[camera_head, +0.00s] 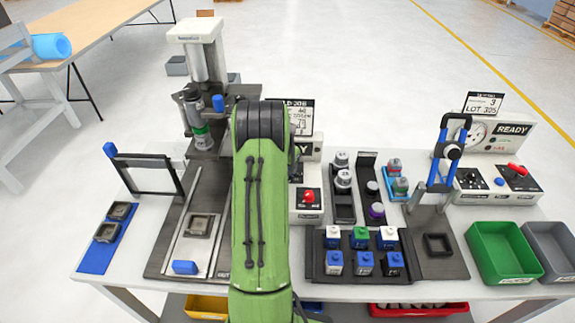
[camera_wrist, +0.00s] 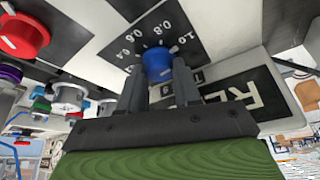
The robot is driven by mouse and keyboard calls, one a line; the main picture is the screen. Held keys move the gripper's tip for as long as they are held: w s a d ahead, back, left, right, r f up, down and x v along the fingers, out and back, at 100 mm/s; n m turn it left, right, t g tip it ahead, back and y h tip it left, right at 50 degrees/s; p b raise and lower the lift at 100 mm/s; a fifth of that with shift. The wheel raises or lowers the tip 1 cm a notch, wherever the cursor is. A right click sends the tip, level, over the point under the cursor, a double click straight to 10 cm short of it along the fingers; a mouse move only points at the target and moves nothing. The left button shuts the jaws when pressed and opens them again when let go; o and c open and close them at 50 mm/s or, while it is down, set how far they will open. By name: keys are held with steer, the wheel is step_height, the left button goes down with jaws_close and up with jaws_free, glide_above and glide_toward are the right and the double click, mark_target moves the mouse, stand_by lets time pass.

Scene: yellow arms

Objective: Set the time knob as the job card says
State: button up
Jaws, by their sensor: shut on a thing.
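In the wrist view a blue knob (camera_wrist: 157,60) sits on a dark dial plate (camera_wrist: 112,42) with a printed scale; 0.4, 0.6, 0.8 and 1.0 can be read. My gripper (camera_wrist: 159,68) is shut on this knob, one finger on each side. I cannot tell where the knob's pointer stands. A label starting with T is partly covered by a finger. In the head view my green arm hides the gripper and the blue knob. A job card (camera_head: 301,110) stands behind the white control box (camera_head: 306,217), partly hidden by my arm; its writing is not fully legible.
A red knob (camera_wrist: 22,35) is on the same panel, also in the head view (camera_head: 308,196).

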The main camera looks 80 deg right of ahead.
steer(key=n+t+b, duration=0.1)
steer(key=n+b, duration=0.1)
steer(key=n, duration=0.1)
steer(key=shift+s+n, duration=0.15)
steer(key=shift+n, duration=0.15)
steer(key=shift+n+t+b, duration=0.6)
steer(key=shift+n+t, duration=0.4)
steer(key=shift+n, duration=1)
steer(key=o, duration=1.1)
steer(key=shift+c, duration=0.2)
steer(key=p+v, duration=0.1)
steer(key=v, duration=1.5)
steer(key=shift+d, duration=0.3)
